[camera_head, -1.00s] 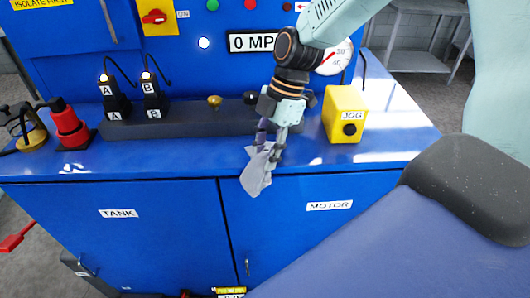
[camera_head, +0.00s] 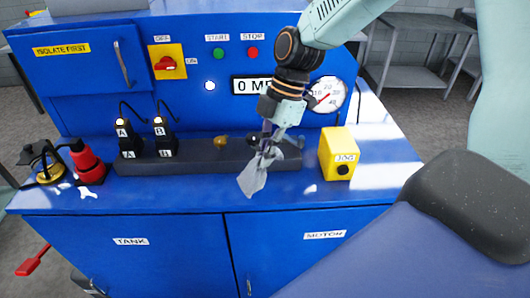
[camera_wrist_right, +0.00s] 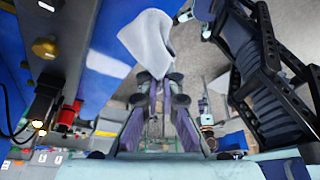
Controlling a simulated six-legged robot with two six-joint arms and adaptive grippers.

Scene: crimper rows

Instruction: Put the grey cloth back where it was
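My right gripper (camera_head: 270,148) reaches in from the upper right, fingers pointing down. It is shut on the grey cloth (camera_head: 253,179), which hangs below the fingertips in front of the dark block. In the head view the cloth shows against the blue worktop, near its front edge; I cannot tell its exact height. In the right wrist view the gripper (camera_wrist_right: 158,80) pinches one end of the cloth (camera_wrist_right: 150,42), and the rest sticks out beyond the fingers. My left gripper is not in view in the head view.
A dark block (camera_head: 205,157) with connectors A and B (camera_head: 165,138) and a brass knob (camera_head: 221,141) runs along the worktop (camera_head: 200,196). A yellow JOG box (camera_head: 337,152) stands to its right, a red plug (camera_head: 88,163) to its left. A control panel (camera_head: 95,70) rises behind.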

